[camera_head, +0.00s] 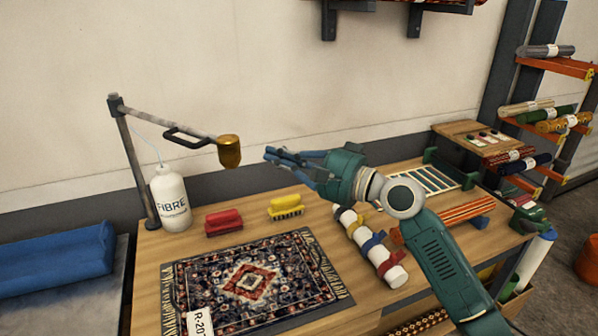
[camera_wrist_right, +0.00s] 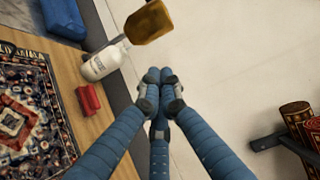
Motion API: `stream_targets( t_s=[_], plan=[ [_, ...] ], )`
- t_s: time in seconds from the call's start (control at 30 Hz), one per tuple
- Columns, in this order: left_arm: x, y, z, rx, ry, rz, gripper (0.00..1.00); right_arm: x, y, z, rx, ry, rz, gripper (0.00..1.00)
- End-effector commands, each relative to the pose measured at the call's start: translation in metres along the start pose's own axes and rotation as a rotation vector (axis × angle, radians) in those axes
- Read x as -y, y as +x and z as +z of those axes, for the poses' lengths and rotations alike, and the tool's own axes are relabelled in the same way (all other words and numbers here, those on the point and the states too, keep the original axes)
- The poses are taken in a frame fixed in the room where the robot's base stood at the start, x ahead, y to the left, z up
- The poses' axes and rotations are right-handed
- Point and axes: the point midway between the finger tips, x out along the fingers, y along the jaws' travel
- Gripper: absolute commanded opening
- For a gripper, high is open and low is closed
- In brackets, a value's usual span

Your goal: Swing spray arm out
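The spray arm (camera_head: 175,124) is a grey bar reaching right from the top of a dark upright post (camera_head: 135,165) at the bench's back left. A black loop handle (camera_head: 186,138) sits on the bar, and a brass nozzle (camera_head: 229,151) hangs at its end. The nozzle also shows at the top of the right wrist view (camera_wrist_right: 149,22). My right gripper (camera_head: 270,153) has blue fingers pointing left, just right of the nozzle and apart from it. In the right wrist view its fingertips (camera_wrist_right: 160,76) are together with nothing visible between them. My left gripper is out of view.
A white FIBRE bottle (camera_head: 169,198) stands by the post. A red brush (camera_head: 223,222), a yellow brush (camera_head: 286,207) and a patterned rug (camera_head: 250,282) lie on the bench. A white roll with coloured straps (camera_head: 370,250) lies below my right arm. Wall brackets (camera_head: 328,20) are above.

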Motion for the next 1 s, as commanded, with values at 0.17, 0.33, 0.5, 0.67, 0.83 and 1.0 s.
stream_targets(
  t_s=[0.17, 0.33, 0.5, 0.67, 0.83, 1.0],
  plan=[
    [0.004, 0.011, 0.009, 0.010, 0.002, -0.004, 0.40, -0.003, -0.028, 0.013, -0.001, -0.004, 0.001, 0.00],
    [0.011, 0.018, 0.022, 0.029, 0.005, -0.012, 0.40, -0.003, -0.052, 0.025, -0.002, -0.003, 0.001, 0.00],
    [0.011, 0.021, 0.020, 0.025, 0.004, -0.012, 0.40, 0.000, -0.063, 0.030, -0.003, -0.001, 0.000, 0.00],
    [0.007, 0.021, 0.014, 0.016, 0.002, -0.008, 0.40, 0.001, -0.064, 0.031, -0.002, 0.000, 0.000, 0.00],
    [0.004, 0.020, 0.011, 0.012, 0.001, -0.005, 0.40, 0.001, -0.064, 0.031, -0.003, 0.000, 0.000, 0.00],
    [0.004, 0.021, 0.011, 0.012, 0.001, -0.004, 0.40, -0.029, -0.066, 0.038, -0.008, -0.048, 0.049, 0.00]
  ],
)
